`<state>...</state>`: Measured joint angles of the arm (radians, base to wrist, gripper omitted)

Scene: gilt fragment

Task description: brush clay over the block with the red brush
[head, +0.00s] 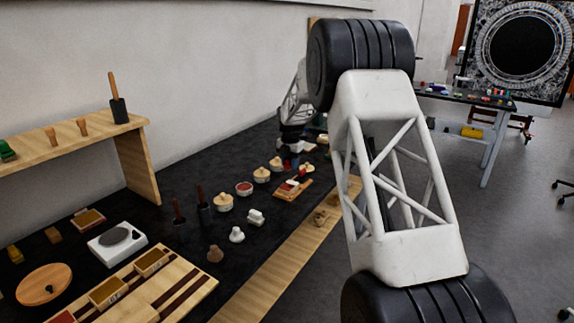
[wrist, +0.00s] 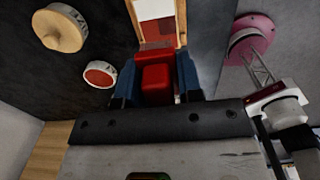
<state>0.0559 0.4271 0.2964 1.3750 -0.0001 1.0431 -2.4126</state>
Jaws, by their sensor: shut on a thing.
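My gripper (wrist: 158,82) is shut on the red brush (wrist: 156,80), whose red body sits between the two blue fingers in the wrist view. The brush's bristles cannot be made out. Just beyond it is a wooden-framed piece with white and red areas (wrist: 155,30), which seems to be the block. Whether the brush touches it cannot be told. In the head view this piece (head: 291,189) lies on the dark bench, with my gripper (head: 291,161) small just above it. An open bowl with red content, perhaps the clay (wrist: 99,75), stands left of the gripper; it shows in the head view too (head: 244,188).
Several wooden-lidded pots (head: 223,202) line the bench near the bowl. White pieces (head: 256,216) stand in front. A white scale (head: 117,243), a striped board (head: 170,283) and a wooden shelf (head: 60,143) are at left. A pink round thing (wrist: 250,38) shows at the wrist view's right.

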